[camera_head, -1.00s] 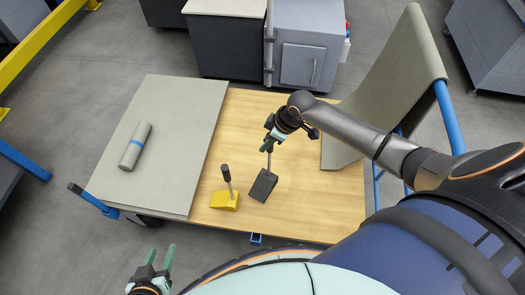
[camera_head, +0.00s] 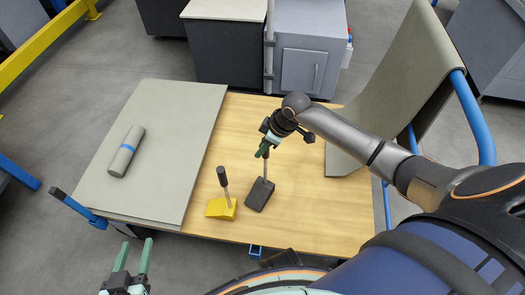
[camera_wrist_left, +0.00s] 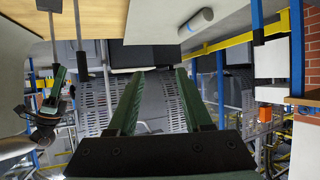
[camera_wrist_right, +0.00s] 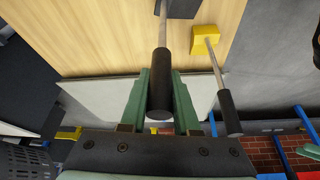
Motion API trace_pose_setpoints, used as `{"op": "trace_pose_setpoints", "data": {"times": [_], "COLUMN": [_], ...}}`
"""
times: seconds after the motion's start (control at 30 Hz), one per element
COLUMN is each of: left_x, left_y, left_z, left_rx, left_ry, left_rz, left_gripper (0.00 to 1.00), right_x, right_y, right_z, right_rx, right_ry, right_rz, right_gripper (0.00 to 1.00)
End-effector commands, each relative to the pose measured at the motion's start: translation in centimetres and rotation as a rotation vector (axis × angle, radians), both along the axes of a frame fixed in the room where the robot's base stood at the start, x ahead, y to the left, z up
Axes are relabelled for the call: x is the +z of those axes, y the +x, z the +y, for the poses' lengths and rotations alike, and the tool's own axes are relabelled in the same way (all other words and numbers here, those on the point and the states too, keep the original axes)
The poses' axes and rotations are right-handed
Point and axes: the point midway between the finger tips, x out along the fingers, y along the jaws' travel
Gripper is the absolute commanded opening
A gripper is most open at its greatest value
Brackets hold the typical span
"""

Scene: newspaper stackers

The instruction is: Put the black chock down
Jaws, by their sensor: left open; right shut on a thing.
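The black chock (camera_head: 260,195) is a dark wedge block with an upright rod handle. It is over the wooden tabletop, right of the yellow chock; whether it touches the wood I cannot tell. My right gripper (camera_head: 264,150) is shut on the top of its handle. In the right wrist view, the black grip (camera_wrist_right: 160,95) of the handle is between the fingers, and the black chock's base (camera_wrist_right: 182,8) is partly cut off at the top edge. My left gripper (camera_head: 132,258) is open and empty, off the table's front left; its spread fingers show in the left wrist view (camera_wrist_left: 155,85).
The yellow chock (camera_head: 221,208) stands on the wood close by, its handle upright. A grey sheet (camera_head: 170,110) covers the table's left side, with a blue-banded roll (camera_head: 127,150) on it. A curved grey sheet (camera_head: 395,85) rises at the right. Bare wood (camera_head: 310,205) lies right of the black chock.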

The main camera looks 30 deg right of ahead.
Motion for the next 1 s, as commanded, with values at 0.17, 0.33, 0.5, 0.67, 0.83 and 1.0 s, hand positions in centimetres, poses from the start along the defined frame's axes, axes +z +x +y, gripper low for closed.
{"op": "trace_pose_setpoints", "data": {"times": [0.17,0.33,0.5,0.67,0.83,1.0], "left_x": [3.3,4.8,5.0,4.9,4.9,4.9], "left_y": [1.8,2.3,2.4,2.4,2.4,2.4], "left_z": [0.0,-0.1,-0.1,-0.1,-0.1,-0.1], "left_rx": [-0.009,-0.014,-0.014,-0.015,-0.014,-0.014], "left_ry": [-0.002,-0.003,-0.003,-0.003,-0.003,-0.003], "left_rz": [-0.151,-0.211,-0.217,-0.216,-0.217,-0.217], "left_gripper": [0.50,0.50,0.50,0.50,0.50,0.50], "right_x": [-0.4,-0.5,-0.4,-0.5,-0.9,-0.9], "right_y": [0.1,0.1,0.1,0.1,0.0,0.0], "right_z": [0.0,0.0,0.0,0.0,0.0,0.0], "right_rx": [-0.001,-0.001,-0.001,-0.001,0.001,0.000], "right_ry": [0.002,0.002,0.002,0.001,-0.001,0.000], "right_rz": [-0.005,-0.005,-0.005,-0.004,-0.001,0.000], "right_gripper": [0.00,0.00,0.00,0.00,0.39,0.58]}}
